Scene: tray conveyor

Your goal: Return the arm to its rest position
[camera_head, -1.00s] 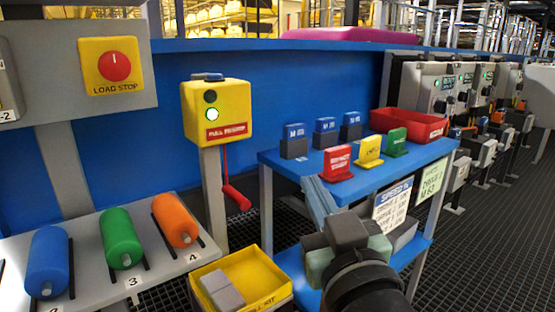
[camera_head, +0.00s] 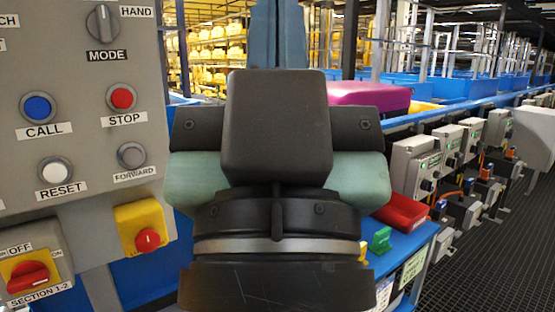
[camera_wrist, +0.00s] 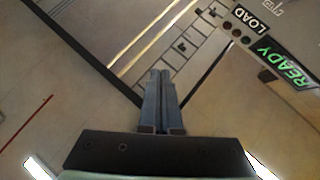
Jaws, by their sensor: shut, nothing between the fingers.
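My gripper (camera_head: 278,35) is raised high and close in front of the head camera, with its fingers pointing up. The dark wrist housing fills the middle of that view and hides much of what is behind it. In the wrist view my gripper (camera_wrist: 160,100) shows its two grey fingers side by side, shut with nothing between them. Nothing touches the fingers.
A grey control panel (camera_head: 75,130) with buttons stands close on the left. Grey boxes (camera_head: 415,165) line the conveyor. In the wrist view a READY sign (camera_wrist: 289,67) hangs overhead.

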